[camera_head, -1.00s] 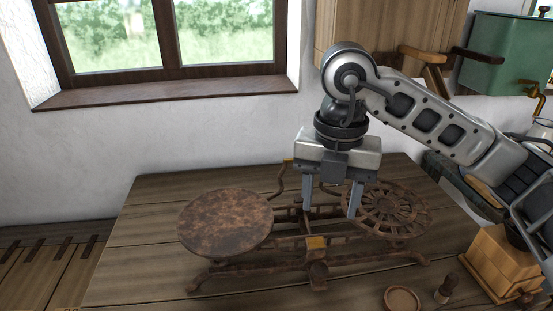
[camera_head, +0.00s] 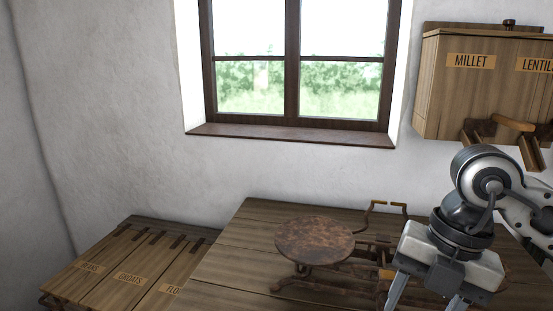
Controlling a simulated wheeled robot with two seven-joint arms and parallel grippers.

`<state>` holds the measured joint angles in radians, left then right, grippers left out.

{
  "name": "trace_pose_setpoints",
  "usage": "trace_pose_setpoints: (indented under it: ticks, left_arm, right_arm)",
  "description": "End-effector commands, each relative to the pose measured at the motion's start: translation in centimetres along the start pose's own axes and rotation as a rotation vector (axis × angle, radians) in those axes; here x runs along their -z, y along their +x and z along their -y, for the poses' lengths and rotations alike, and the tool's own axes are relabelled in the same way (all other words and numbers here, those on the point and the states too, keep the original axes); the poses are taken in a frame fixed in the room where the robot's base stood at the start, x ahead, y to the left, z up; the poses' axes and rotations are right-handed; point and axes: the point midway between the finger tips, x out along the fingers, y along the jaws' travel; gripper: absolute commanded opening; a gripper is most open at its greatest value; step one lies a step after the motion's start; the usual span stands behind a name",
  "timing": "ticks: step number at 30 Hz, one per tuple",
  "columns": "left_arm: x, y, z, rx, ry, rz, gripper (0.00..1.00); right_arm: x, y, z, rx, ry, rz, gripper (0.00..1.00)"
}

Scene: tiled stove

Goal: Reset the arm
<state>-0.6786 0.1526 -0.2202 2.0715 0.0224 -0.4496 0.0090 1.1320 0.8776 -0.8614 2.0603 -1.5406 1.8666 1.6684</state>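My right arm comes in from the right edge. Its gripper (camera_head: 425,298) points down at the lower right, in front of the rusty balance scale. Its two fingers are spread apart with nothing seen between them; their tips are at or past the bottom edge. The scale's round rusty left plate (camera_head: 315,240) is in plain view on the wooden table (camera_head: 235,262). The gripper hides most of the scale's right side. My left gripper is not in view.
A wooden cabinet labelled MILLET and LENTILS (camera_head: 470,90) hangs at the upper right, with wooden scoops (camera_head: 500,130) under it. A labelled chest (camera_head: 130,270) stands left of the table. A window (camera_head: 295,65) is behind. The table's left part is clear.

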Motion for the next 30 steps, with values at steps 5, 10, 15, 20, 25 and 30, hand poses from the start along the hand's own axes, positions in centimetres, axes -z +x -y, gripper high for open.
trace_pose_setpoints:
  ticks: [5,10,15,20,25,30]
  left_arm:
    - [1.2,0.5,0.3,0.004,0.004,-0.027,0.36]
    - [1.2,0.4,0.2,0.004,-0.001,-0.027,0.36]
    - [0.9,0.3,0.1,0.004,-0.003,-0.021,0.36]
    - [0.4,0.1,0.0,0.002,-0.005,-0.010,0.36]
    - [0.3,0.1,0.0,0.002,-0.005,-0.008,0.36]
    - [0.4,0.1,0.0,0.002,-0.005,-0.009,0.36]
  right_arm:
    - [3.7,1.6,-3.3,-0.170,-0.127,-0.159,0.52]
    - [8.6,1.9,-7.2,-0.418,-0.247,-0.356,0.52]
    - [14.5,-1.1,-11.8,-0.845,-0.307,-0.621,0.52]
    - [15.5,-7.8,-15.0,-1.410,-0.128,-0.823,0.52]
    - [8.3,-11.4,-14.7,-1.885,0.384,-0.808,0.52]
    - [-1.0,-6.3,-10.3,-2.009,1.114,-0.564,0.52]
